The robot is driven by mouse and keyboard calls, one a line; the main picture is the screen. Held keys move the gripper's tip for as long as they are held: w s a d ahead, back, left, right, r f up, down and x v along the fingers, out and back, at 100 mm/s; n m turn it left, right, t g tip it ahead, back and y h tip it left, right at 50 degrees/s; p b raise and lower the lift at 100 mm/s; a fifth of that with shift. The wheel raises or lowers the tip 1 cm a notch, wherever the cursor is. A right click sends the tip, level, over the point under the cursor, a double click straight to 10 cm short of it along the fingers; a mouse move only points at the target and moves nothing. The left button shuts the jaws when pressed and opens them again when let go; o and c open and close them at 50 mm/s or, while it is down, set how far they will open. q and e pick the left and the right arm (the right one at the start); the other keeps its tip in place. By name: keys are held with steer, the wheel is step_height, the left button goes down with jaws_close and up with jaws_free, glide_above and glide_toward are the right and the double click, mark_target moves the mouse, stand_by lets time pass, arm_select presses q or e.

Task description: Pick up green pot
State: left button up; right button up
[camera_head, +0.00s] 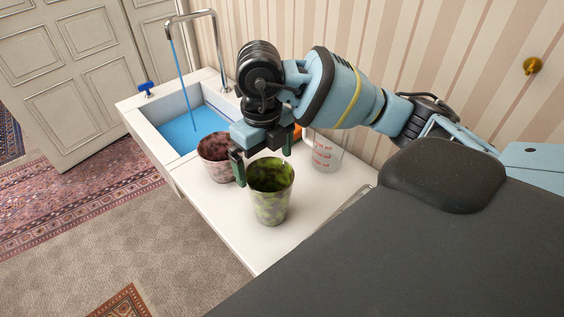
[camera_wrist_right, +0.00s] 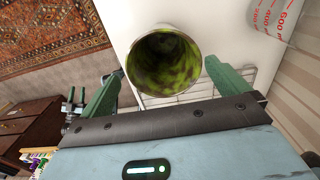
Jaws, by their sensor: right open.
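The green pot (camera_head: 271,197), mottled green and dark, stands upright on the white counter. It looks empty, and its open mouth faces me in the right wrist view (camera_wrist_right: 163,62). My right gripper (camera_head: 262,160) is open above and just behind the pot's rim in the head view. In the right wrist view its two green fingers (camera_wrist_right: 160,84) are spread wide, with the pot's rim ahead of and between them. I cannot tell whether either finger touches the pot. My left gripper is in neither view.
A pinkish mottled pot (camera_head: 213,158) stands close to the green pot, towards the sink (camera_head: 150,122) with blue water and a running tap (camera_head: 198,14). A clear measuring cup (camera_head: 326,154) stands behind right. The counter's front (camera_head: 237,232) is bare.

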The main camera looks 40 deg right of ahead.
mark_target(269, 185)
steer(key=shift+d, duration=0.15)
steer(key=shift+f, duration=0.1)
steer(key=shift+f, duration=1.1)
steer(key=f, duration=0.5)
steer(key=shift+s+f, duration=0.2)
steer(key=shift+s, duration=0.1)
steer(key=c, duration=1)
steer(key=shift+r, duration=0.1)
steer(key=shift+c, duration=0.2)
